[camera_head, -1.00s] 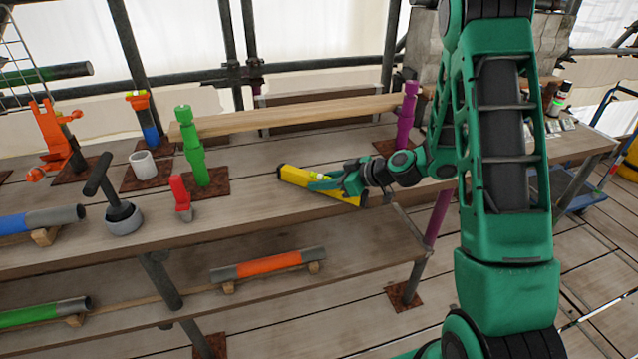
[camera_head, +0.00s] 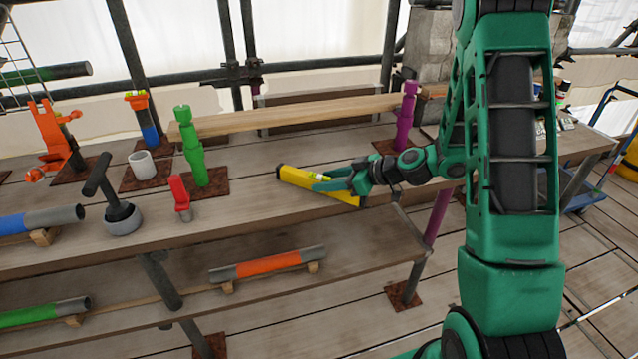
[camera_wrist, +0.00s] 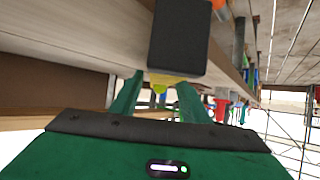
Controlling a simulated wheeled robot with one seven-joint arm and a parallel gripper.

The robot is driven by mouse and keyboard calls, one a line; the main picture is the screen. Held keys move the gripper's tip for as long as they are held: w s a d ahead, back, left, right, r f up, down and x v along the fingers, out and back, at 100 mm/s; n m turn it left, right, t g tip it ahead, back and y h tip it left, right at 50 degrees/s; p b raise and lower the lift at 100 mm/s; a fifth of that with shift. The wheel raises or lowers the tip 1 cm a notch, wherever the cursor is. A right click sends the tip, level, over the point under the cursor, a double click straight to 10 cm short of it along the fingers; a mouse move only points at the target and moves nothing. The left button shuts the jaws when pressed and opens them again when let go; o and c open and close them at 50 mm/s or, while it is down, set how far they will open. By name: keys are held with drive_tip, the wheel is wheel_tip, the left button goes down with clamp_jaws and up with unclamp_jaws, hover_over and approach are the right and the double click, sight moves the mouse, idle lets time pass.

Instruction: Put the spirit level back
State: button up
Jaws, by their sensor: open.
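The spirit level (camera_head: 292,176) is a yellow bar with black ends and a small green vial. It lies slantwise on the upper plank bench, its right end near the front edge. My gripper (camera_head: 322,181) is open, its green fingers reaching in from the right at the level's middle. They hide part of its body, and I cannot tell whether they touch it. In the wrist view, my gripper (camera_wrist: 158,90) has its fingers apart, with the level's dark end (camera_wrist: 180,40) and a bit of yellow showing ahead between and above them.
A red clamp-like piece (camera_head: 180,198), a black-handled tool (camera_head: 115,205) and a white cup (camera_head: 143,163) stand to the left. An orange tube (camera_head: 268,264) lies on the lower shelf.

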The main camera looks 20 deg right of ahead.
drive_tip(key=v, duration=0.9)
drive_tip(key=shift+s+d, duration=0.1)
drive_tip(key=shift+s+a+r, duration=0.1)
drive_tip(key=shift+s+a, duration=0.1)
drive_tip(key=shift+a, duration=0.2)
drive_tip(key=s+r+m+g+h, duration=0.2)
drive_tip(key=s+r+m+h, duration=0.25)
drive_tip(key=s, duration=0.35)
drive_tip(key=s+r+m+g+h, duration=0.2)
drive_tip(key=s+r+m+h, duration=0.25)
drive_tip(key=s, duration=0.25)
drive_tip(key=s+d+f+m+g, duration=0.1)
drive_tip(key=s+d+m+g, duration=0.1)
drive_tip(key=s+d, duration=0.4)
drive_tip(key=s+d+f+m+g, duration=0.1)
drive_tip(key=s+d+m, duration=0.3)
drive_tip(key=s, duration=0.6)
drive_tip(key=shift+s+d+f+g+y, duration=0.3)
drive_tip(key=shift+s+d+f+g, duration=0.05)
drive_tip(key=shift+d+g, duration=0.5)
